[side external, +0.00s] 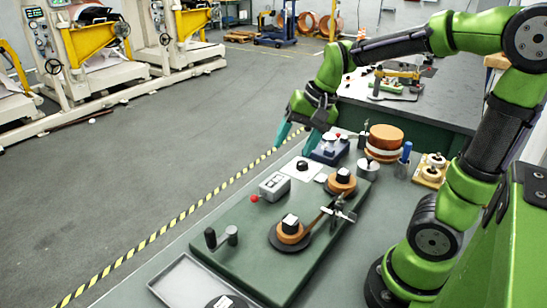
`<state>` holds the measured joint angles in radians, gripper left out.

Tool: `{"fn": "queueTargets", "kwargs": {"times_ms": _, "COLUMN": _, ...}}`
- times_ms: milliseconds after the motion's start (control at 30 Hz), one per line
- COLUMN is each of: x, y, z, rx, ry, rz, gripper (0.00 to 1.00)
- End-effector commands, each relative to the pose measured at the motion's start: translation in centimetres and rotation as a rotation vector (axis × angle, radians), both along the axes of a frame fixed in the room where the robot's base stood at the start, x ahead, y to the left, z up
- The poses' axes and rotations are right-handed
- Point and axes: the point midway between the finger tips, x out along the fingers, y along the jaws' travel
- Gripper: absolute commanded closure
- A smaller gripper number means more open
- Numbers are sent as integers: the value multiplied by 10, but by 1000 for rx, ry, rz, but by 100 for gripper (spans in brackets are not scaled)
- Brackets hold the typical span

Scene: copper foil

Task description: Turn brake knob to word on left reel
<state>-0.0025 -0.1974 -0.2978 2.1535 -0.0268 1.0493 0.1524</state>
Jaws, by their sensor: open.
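A black knob (302,166) sits on a white plate at the far end of the green board (240,229); any words around it are too small to read. One copper reel (291,233) on a black disc sits near the board's middle. A second copper reel (341,184) sits farther back at the right. Both have a white-topped dark block at the centre. My gripper (294,144) has teal fingers, spread apart and pointing down, with nothing between them. It is above and beyond the knob, apart from it.
A grey counter box (273,186), a red ball (255,198) and a black-handled crank (221,238) stand on the board. A metal arm reaches between the reels. A blue box (330,150), copper coil (386,138) and blue cylinder (405,153) stand behind. A tray (168,279) lies in front.

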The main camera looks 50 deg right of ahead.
Motion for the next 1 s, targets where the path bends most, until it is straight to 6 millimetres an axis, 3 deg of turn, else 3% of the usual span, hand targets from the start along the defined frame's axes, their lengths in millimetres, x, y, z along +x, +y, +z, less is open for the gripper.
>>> {"fn": "queueTargets", "kwargs": {"times_ms": 100, "x": 27, "y": -50, "z": -15, "rx": 50, "ry": 137, "rz": -263, "gripper": 36}}
{"fn": "queueTargets", "kwargs": {"times_ms": 300, "x": 56, "y": -133, "z": -32, "rx": 64, "ry": 322, "rz": -761, "gripper": 36}}
{"fn": "queueTargets", "kwargs": {"times_ms": 467, "x": 72, "y": -178, "z": -29, "rx": 44, "ry": 388, "rz": -1143, "gripper": 36}}
{"fn": "queueTargets", "kwargs": {"times_ms": 567, "x": 79, "y": -187, "z": -15, "rx": 67, "ry": 388, "rz": -1329, "gripper": 36}}
{"fn": "queueTargets", "kwargs": {"times_ms": 667, "x": 81, "y": -182, "z": -5, "rx": 114, "ry": 394, "rz": -1428, "gripper": 36}}
{"fn": "queueTargets", "kwargs": {"times_ms": 867, "x": 79, "y": -179, "z": -17, "rx": 133, "ry": 412, "rz": -1477, "gripper": 36}}
{"fn": "queueTargets", "kwargs": {"times_ms": 1000, "x": 79, "y": -178, "z": -41, "rx": 132, "ry": 412, "rz": -1476, "gripper": 36}}
